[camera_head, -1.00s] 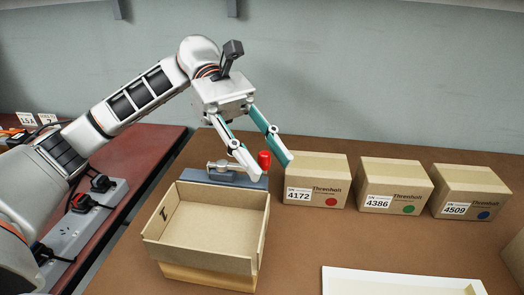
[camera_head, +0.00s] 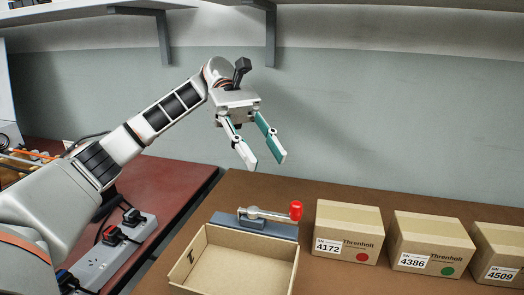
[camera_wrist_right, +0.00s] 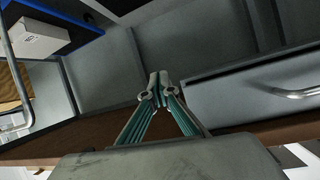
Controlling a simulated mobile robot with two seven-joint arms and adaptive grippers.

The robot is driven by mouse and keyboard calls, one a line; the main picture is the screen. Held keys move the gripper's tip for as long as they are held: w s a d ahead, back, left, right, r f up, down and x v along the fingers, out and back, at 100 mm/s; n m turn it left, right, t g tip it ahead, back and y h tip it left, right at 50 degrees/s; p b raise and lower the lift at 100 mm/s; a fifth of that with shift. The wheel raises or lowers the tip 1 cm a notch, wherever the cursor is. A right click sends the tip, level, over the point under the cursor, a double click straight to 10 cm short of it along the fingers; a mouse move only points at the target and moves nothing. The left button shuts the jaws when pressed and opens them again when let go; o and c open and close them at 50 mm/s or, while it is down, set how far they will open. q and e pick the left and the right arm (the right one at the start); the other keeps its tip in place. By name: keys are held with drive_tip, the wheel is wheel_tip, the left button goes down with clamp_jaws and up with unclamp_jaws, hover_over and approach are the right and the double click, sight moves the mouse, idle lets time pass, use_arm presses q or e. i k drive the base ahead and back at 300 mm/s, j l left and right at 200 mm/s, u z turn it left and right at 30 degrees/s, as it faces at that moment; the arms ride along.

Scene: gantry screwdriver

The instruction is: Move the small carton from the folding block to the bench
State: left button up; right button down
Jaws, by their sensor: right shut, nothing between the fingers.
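The small carton (camera_head: 240,262) is an open-topped brown box at the bottom of the head view, its lower part cut off by the picture's edge. The folding block beneath it is out of view. A grey clamp (camera_head: 255,226) with a red-knobbed lever (camera_head: 296,210) stands directly behind the carton. My left gripper (camera_head: 264,161) is open and empty in the air above and behind the clamp. My right gripper (camera_wrist_right: 160,84) shows in the right wrist view with its fingertips together and nothing between them. The brown bench top (camera_head: 240,187) spreads around the carton.
Closed labelled cartons 4172 (camera_head: 347,233), 4386 (camera_head: 431,245) and 4509 (camera_head: 500,255) stand in a row to the right. A power strip (camera_head: 110,255) lies on the reddish table at left. The right wrist view shows a drawer handle (camera_wrist_right: 293,92) and a white box (camera_wrist_right: 40,38).

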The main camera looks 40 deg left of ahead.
sight(234, 261)
drive_tip(key=k+l, duration=1.15)
drive_tip(key=k, duration=0.15)
